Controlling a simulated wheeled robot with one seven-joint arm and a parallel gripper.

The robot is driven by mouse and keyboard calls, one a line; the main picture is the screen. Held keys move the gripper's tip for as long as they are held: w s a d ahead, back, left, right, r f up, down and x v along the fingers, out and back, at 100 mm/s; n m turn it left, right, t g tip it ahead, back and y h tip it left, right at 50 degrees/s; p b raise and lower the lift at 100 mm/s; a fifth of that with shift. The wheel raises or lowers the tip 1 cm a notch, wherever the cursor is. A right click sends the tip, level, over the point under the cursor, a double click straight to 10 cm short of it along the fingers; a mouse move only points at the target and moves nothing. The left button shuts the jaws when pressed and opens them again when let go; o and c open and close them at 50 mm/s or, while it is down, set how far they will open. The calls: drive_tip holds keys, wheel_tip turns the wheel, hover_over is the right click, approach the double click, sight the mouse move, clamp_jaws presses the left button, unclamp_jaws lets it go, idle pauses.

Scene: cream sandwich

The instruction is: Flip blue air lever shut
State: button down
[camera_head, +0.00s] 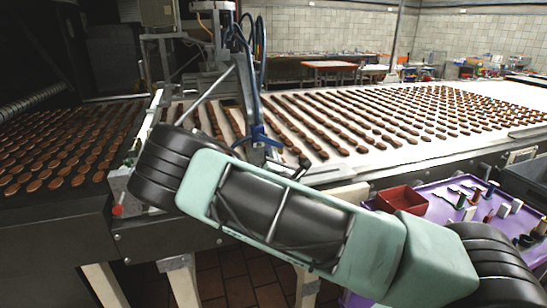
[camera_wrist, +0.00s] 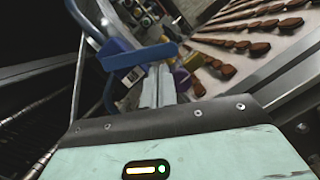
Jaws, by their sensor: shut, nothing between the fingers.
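My gripper (camera_wrist: 157,78) shows in the wrist view, its two grey fingers together and empty. A blue flat bar (camera_wrist: 138,56), which looks like the blue air lever, lies across the view just past the fingertips. It overlaps the fingertips in the picture; I cannot tell whether they touch. A curved blue tube or handle (camera_wrist: 86,18) is at upper left. In the head view, blue machine parts (camera_head: 262,136) stand behind my arm over the belt; the lever itself is not clear there. My arm hides my gripper in that view.
A white conveyor (camera_head: 420,150) carries rows of brown biscuits behind my arm. A dark belt (camera_head: 60,190) with more biscuits is at left. A red tray (camera_head: 402,200) and small items stand on a purple surface (camera_head: 445,225) at right. Machine frame and hoses crowd the lever area.

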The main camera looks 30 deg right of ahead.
drive_tip(key=shift+s+d+r+n+y+b, duration=0.1)
drive_tip(key=shift+d+r+n+y+b, duration=0.2)
drive_tip(key=shift+n, duration=0.7)
drive_tip(key=shift+s+d+r+n+t+y+b, duration=0.1)
drive_tip(key=shift+d+r+n+t+y+b, duration=0.2)
drive_tip(key=shift+n, duration=0.65)
drive_tip(key=shift+s+d+r+n+t+y+b, duration=0.15)
drive_tip(key=shift+d+r+n+y, duration=0.15)
drive_tip(key=shift+n, duration=0.7)
drive_tip(key=shift+w+d+r+n+t+y+b, duration=0.15)
drive_tip(key=shift+d+r+n+y+b, duration=0.2)
drive_tip(key=shift+n, duration=0.6)
drive_tip(key=shift+s+a+r, duration=0.1)
drive_tip(key=shift+f+b, duration=0.3)
drive_tip(key=shift+f, duration=0.15)
drive_tip(key=b, duration=0.6)
approach(282, 146)
drive_tip(key=f, duration=0.1)
drive_tip(key=s+a+f, duration=0.1)
drive_tip(key=f, duration=0.1)
drive_tip(key=shift+s+a, duration=0.35)
